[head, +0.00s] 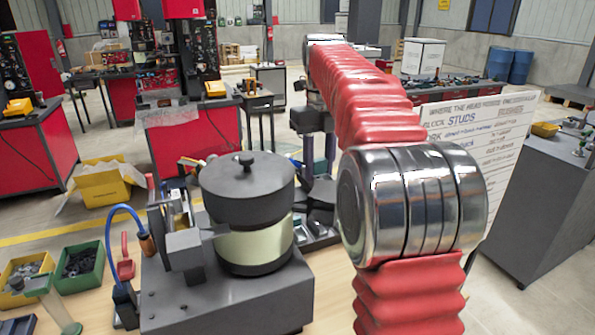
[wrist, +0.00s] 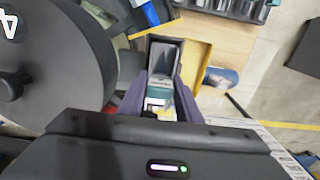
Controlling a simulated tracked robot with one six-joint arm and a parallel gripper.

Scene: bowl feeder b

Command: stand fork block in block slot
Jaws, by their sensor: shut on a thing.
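In the wrist view, my gripper (wrist: 160,103) shows as two dark purple fingers reaching up from the bottom of the picture. They are shut on a dark grey, box-shaped piece (wrist: 166,56), which I take to be the fork block. A pale and teal patch shows between the fingers, below the dark end; I cannot tell whether it is on the piece or behind it. I cannot make out the block slot for certain in either view. In the head view my gripper and the held piece are hidden behind my red-sleeved arm.
A dark bowl feeder (head: 247,210) stands on a grey base, left of my arm; its round lid also fills the left of the wrist view (wrist: 75,50). Green (head: 78,264) and yellow (head: 27,272) bins sit at lower left. A yellow panel (wrist: 195,62) lies beside the held piece.

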